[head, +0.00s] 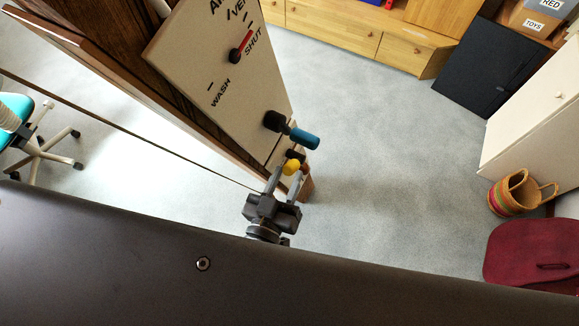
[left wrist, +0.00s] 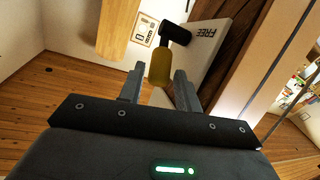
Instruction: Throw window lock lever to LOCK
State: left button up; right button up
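A yellow-handled lever (head: 291,167) sits at the lower end of the pale panel (head: 205,62) in the head view. In the left wrist view its yellow handle (left wrist: 160,68) hangs from a dark arm (left wrist: 176,34) beside the word FREE. No LOCK mark is readable. My left gripper (head: 284,176) is at this handle. In the left wrist view, its two fingers (left wrist: 158,78) stand apart on either side of the handle's near end, with small gaps visible. My right gripper is not in view.
A blue-handled lever (head: 304,138) sticks out of the panel just above the yellow one. A red pointer (head: 245,43) is by SHUT. A wicker basket (head: 512,194) and a dark red seat (head: 532,252) are at the right. The grey floor (head: 385,150) between is clear.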

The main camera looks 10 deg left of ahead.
aim_at(290, 167)
pick_arm(q)
jog(key=shift+w+d, duration=0.1)
jog(key=shift+w, duration=0.9)
grip_shut()
jog(key=r+g+p, duration=0.1)
jog(key=p, duration=0.3)
jog(key=w+r+g+p, duration=0.1)
jog(key=p, duration=0.4)
jog(key=shift+d+y, duration=0.2)
jog(key=shift+y, duration=0.1)
jog(key=shift+f+g+p, duration=0.1)
jog(key=shift+g+p, duration=0.3)
jog(key=shift+p, duration=0.2)
jog(key=shift+f, duration=0.1)
